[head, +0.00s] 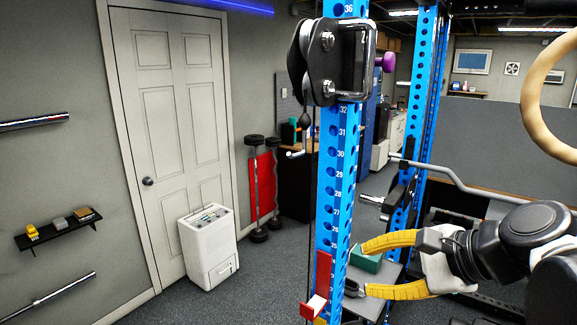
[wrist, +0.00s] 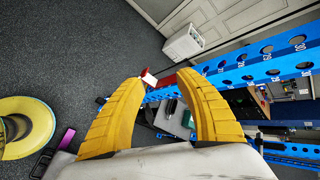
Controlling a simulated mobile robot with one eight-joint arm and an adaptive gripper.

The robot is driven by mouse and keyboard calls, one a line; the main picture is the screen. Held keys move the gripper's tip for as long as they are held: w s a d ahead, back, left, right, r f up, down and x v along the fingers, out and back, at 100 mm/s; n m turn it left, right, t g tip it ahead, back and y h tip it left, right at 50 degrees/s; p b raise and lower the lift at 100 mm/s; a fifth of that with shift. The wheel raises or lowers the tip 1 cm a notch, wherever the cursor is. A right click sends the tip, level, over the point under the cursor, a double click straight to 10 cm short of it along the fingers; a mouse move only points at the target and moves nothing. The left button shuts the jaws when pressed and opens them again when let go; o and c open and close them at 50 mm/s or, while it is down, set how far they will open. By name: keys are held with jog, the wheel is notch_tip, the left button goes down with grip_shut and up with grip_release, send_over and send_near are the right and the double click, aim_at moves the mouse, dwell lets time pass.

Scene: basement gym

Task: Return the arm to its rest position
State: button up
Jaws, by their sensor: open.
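My gripper (head: 364,269) has two yellow ribbed fingers. In the head view it reaches in from the lower right, beside the blue rack upright, with its fingers spread apart. In the wrist view my gripper (wrist: 160,78) is also open, and nothing is held between the fingers. My dark arm (head: 520,235) is stretched out to the left at the right side of the head view. Part of it is cut off by the frame edge.
The blue upright (head: 335,170) stands close to my fingertips, with a red-and-white bracket (head: 317,300) low on it. A green box (head: 366,257) lies on a grey surface behind the fingers. A wooden ring (head: 533,100) hangs above my arm. A white appliance (head: 208,245) stands by the door.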

jog(key=s+d+f+n+h+b, duration=0.1)
jog(key=f+n+b, duration=0.4)
jog(key=f, duration=0.5)
jog(key=s+d+f+n+h+b, duration=0.1)
jog(key=s+f+n+h+b, duration=0.2)
jog(key=f, duration=0.8)
jog(key=s+d+f+n+h+b, duration=0.2)
jog(key=s+f+n+h+b, duration=0.1)
jog(key=f+n+b, duration=0.4)
notch_tip(320, 180, down, 4)
jog(key=shift+s+r+n+g+b, duration=0.15)
jog(key=shift+s+n+g+b, duration=0.15)
jog(key=shift+s+b, duration=0.15)
